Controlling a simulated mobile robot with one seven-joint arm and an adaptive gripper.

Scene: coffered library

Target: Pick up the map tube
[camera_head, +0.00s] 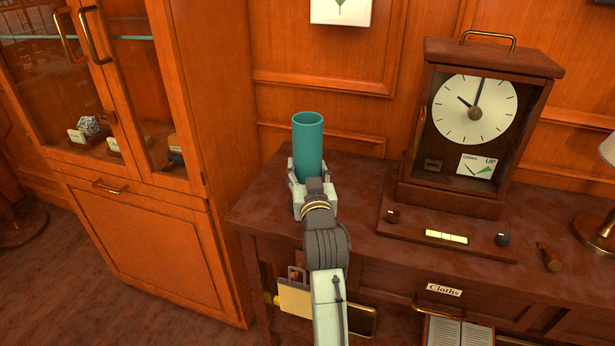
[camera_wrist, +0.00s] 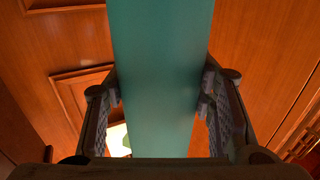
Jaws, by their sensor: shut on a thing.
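The map tube is a teal cylinder with an open top (camera_head: 308,140). It stands upright at the left end of the dark wooden cabinet top. My gripper (camera_head: 308,180) is around its lower part, shut on it. In the wrist view the tube (camera_wrist: 160,80) fills the middle, with a gripper finger against each side. The tube's lower end is hidden behind my gripper and arm, so I cannot tell whether it touches the cabinet top.
A wooden clock (camera_head: 475,110) stands right of the tube on the cabinet top (camera_head: 262,205). A small brass-and-wood piece (camera_head: 549,257) and a lamp (camera_head: 597,225) are farther right. A glass-door cabinet (camera_head: 125,215) stands close on the left. A wood-panelled wall (camera_head: 335,50) is behind.

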